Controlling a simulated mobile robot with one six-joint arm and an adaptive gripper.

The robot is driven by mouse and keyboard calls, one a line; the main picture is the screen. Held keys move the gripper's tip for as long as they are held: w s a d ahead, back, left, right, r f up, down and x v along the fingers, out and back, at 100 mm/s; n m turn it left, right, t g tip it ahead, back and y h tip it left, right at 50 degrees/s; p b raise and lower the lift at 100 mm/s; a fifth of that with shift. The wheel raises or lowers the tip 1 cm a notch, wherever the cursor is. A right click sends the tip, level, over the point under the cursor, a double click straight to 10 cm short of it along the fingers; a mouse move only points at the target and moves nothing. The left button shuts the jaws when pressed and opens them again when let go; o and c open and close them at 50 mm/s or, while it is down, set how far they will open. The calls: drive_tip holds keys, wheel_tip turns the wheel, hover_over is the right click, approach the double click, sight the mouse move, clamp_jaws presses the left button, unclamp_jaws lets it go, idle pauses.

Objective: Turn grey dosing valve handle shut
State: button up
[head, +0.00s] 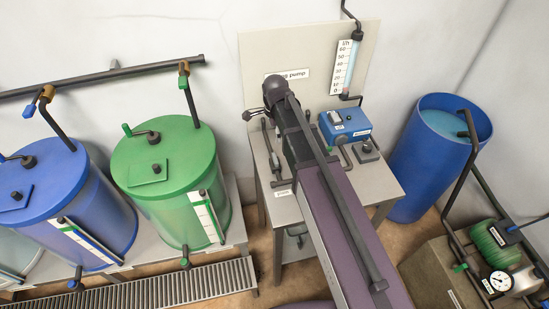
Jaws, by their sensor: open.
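The dosing bench (384,187) is a grey table with a pale back panel (262,52) marked with a pump label. At its left side, just left of my arm, a thin dark pipe line with a small dark grey fitting (274,160) stands above a small white label (285,193). I cannot tell whether this fitting is the grey dosing valve handle, or how it is turned. My arm reaches over the bench from below and covers its middle.
A blue pump box (345,124) and a flow gauge (343,67) are right of my arm. Blue (75,200) and green (160,180) tanks stand at left, with a pipe (110,74) above. A blue barrel (418,165) and a pressure gauge (500,281) are at right.

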sight(275, 158)
drive_tip(key=shift+f+b, duration=6.5)
drive_tip(key=shift+f, duration=0.2)
drive_tip(key=shift+c, duration=0.2)
drive_tip(key=c, duration=0.8)
